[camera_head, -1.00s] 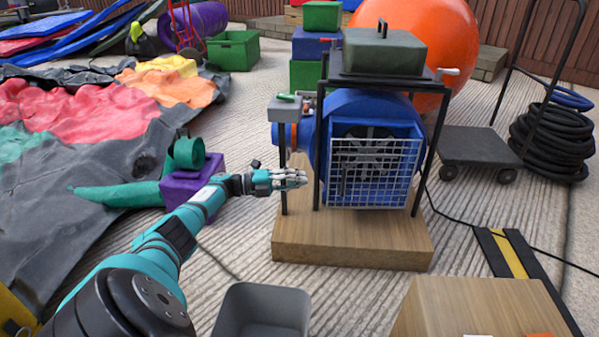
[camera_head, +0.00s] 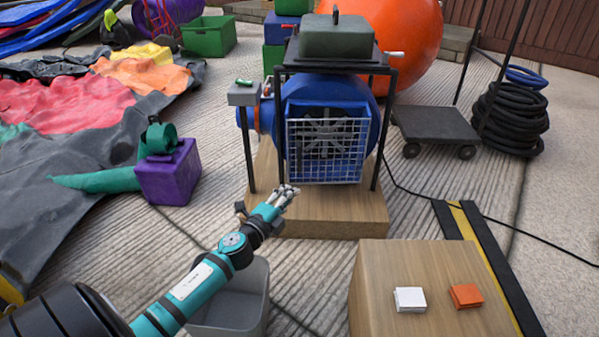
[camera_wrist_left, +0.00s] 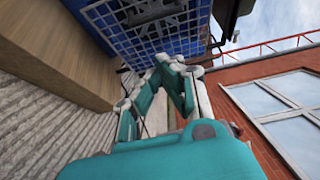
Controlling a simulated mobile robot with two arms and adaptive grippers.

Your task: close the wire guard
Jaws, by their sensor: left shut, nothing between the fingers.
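The wire guard (camera_head: 325,152), a pale square grid, stands across the front opening of the blue blower (camera_head: 367,112). I cannot tell whether it sits flush. The blower rests on a wooden base (camera_head: 335,222) inside a black frame. My left gripper (camera_head: 291,190) is shut and empty, just in front of the guard's lower left corner; contact is unclear. In the left wrist view, the shut fingers (camera_wrist_left: 172,64) point up toward the guard (camera_wrist_left: 150,22), with its lower edge close beyond the tips. My right gripper is not in view.
A grey bin (camera_head: 258,300) stands under my left forearm. A wooden box (camera_head: 385,268) with a white and an orange folded cloth is at front right. A purple block (camera_head: 170,178) is left. A black cable and a cart (camera_head: 436,124) lie right.

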